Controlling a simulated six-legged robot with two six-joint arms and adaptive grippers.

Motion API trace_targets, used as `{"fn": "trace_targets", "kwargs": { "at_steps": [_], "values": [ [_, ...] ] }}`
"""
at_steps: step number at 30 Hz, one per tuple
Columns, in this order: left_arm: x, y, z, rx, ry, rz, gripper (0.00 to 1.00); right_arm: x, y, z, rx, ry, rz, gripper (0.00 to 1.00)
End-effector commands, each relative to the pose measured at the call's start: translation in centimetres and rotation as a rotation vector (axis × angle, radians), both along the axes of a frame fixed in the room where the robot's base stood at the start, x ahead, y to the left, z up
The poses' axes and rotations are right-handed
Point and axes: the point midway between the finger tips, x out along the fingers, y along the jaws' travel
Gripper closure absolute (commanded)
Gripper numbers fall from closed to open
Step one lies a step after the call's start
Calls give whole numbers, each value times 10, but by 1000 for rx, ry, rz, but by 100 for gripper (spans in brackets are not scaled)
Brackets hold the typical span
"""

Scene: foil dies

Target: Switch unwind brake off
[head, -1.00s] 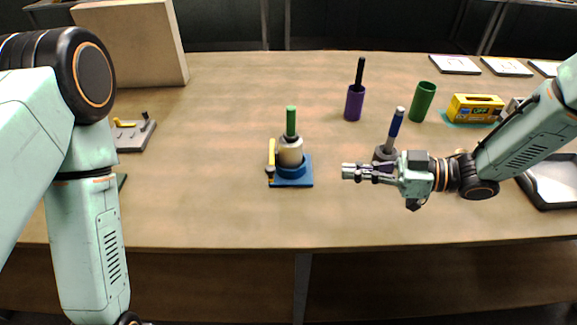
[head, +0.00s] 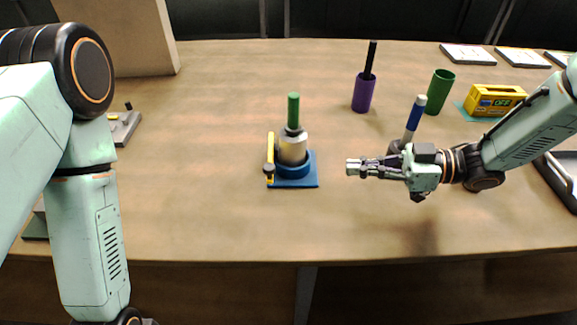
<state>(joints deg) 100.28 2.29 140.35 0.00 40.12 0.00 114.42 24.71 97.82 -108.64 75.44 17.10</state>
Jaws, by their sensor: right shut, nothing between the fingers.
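A blue base (head: 308,183) stands mid-table with a white-grey roll or cylinder (head: 293,150) in its blue ring and a green handle (head: 293,110) upright on top. A yellow lever (head: 269,160) stands upright at the base's left edge. Which part is the unwind brake is not labelled legibly. My right gripper (head: 358,167) is shut and empty, to the right of the blue base and apart from it, pointing left. My left arm comes in at the left; its gripper is out of view.
A purple holder (head: 363,94) with a black rod, a green cup (head: 439,92), a blue-and-white handle (head: 414,116) and a yellow box (head: 495,99) stand at the right. A grey device (head: 123,127) is partly behind my left arm. The front middle of the table is clear.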

Motion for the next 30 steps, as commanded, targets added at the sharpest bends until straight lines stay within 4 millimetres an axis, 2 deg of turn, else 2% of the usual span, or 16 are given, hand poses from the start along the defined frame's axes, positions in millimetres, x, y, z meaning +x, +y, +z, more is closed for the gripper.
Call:
{"fn": "trace_targets", "kwargs": {
  "at_steps": [9, 14, 30],
  "values": [
    [0, 0, 1, 0, 1, 0, 60, -2, 0, 1, 0, 1, 0, 100],
    [0, 0, 0, 0, 1, 0, 60, 0, 11, -2, -1, 2, 3, 100],
    [0, 0, -3, 0, 1, 0, 60, 15, 97, -16, -2, 0, 5, 100]
  ]
}}
